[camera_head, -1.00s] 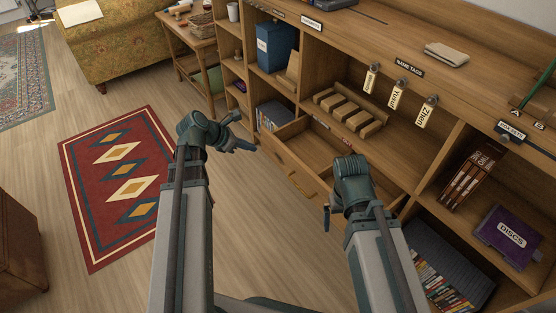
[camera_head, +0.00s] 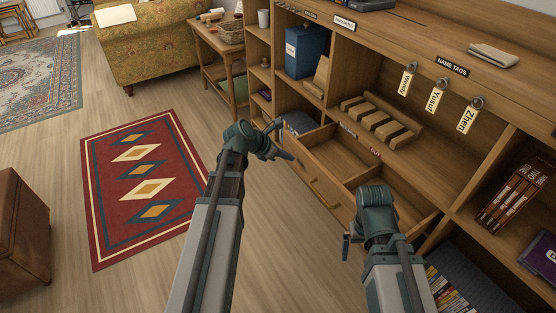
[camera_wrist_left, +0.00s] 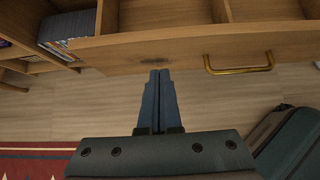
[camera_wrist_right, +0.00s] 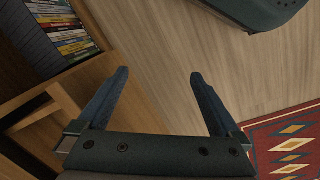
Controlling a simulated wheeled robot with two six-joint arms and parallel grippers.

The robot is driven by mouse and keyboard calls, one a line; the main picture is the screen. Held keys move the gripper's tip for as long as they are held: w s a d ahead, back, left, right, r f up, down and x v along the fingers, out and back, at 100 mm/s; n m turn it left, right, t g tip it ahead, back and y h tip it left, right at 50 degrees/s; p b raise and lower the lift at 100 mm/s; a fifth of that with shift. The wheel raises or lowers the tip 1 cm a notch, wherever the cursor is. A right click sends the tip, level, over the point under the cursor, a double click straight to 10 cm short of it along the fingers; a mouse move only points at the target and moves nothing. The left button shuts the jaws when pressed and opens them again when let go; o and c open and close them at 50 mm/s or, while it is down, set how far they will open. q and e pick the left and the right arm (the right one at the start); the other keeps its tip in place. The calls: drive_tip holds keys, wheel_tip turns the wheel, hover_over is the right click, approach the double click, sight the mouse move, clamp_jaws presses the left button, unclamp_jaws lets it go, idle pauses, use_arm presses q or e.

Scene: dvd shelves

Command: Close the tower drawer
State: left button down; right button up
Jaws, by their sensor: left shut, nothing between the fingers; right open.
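The tower drawer (camera_head: 325,181) is a wooden drawer pulled out from the shelf unit, with empty compartments inside. Its brass handle (camera_head: 324,193) is on the front face; the handle also shows in the left wrist view (camera_wrist_left: 239,66). My left gripper (camera_head: 284,141) is shut and empty, close to the drawer front's far end. In the left wrist view the shut fingertips (camera_wrist_left: 159,74) point at the front face, left of the handle; whether they touch it I cannot tell. My right gripper (camera_wrist_right: 158,73) is open and empty, near the drawer's near end, over floor beside the shelf.
The wooden shelf unit (camera_head: 420,90) runs along the right, with name tags (camera_head: 437,98), a blue box (camera_head: 306,51) and wooden blocks (camera_head: 382,122). Discs (camera_wrist_right: 62,35) stand in a lower shelf near my right gripper. Floor and a red rug (camera_head: 143,185) lie open at left.

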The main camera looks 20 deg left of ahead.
sight(304, 154)
use_arm(q)
drive_tip(key=shift+w+d+p, duration=0.15)
drive_tip(key=shift+w+d, duration=0.45)
drive_tip(key=shift+w, duration=0.2)
drive_tip(key=shift+w+d+p, duration=0.15)
drive_tip(key=shift+w+d, duration=0.45)
drive_tip(key=shift+w, duration=0.15)
drive_tip(key=w+d, duration=1)
drive_tip(key=w, duration=0.2)
drive_tip(key=shift+w, duration=0.35)
